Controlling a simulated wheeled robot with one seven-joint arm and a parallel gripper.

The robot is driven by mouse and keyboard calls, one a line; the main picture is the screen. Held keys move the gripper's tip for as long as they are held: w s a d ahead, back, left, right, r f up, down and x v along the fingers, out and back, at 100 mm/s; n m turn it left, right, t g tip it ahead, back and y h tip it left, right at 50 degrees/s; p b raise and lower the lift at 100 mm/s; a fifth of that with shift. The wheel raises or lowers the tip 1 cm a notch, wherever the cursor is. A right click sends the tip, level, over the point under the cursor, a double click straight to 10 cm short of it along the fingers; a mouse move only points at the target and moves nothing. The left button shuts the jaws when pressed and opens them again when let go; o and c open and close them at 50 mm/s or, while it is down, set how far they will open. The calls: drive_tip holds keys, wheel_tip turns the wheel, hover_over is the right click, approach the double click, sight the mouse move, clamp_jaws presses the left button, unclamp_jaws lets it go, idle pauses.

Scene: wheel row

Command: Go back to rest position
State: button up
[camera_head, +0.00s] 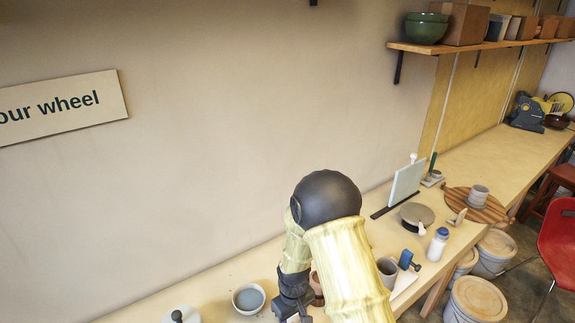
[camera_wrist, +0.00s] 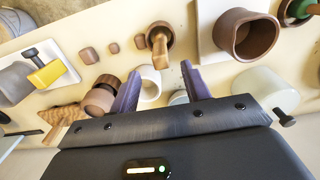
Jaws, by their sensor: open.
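My gripper (camera_wrist: 161,82) is open, its two purple fingers apart, above the workbench in the wrist view. A white round cup or ring (camera_wrist: 149,84) shows between the fingers, with the fingers apart from it as far as I can tell. No object is held. In the head view my bent arm reaches down over the bench (camera_head: 382,234), and its forearm hides most of the gripper and the items under it.
A blue-filled bowl (camera_head: 249,298), a grey cup (camera_head: 387,271), a blue-capped bottle (camera_head: 438,244) and a grey disc (camera_head: 417,215) stand near my arm. A shelf (camera_head: 470,45) hangs upper right. Buckets (camera_head: 477,299) and a red chair (camera_head: 558,242) are right. The wall above the bench is open.

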drive_tip(key=s+d+r+m+t+b, duration=0.1)
drive_tip(key=s+d+r+m+b, duration=0.1)
drive_tip(key=s+d+r, duration=0.4)
drive_tip(key=s+d+r+m+t+b, duration=0.1)
drive_tip(key=s+d+r+m, duration=0.3)
drive_tip(key=r, duration=0.6)
drive_tip(key=s+d, duration=0.2)
drive_tip(key=d, duration=0.1)
drive_tip(key=shift+s+d+r+m+t+b, duration=0.2)
drive_tip(key=shift+r+m+t+b, duration=0.1)
drive_tip(key=shift+m+b, duration=0.1)
drive_tip(key=shift+w, duration=0.1)
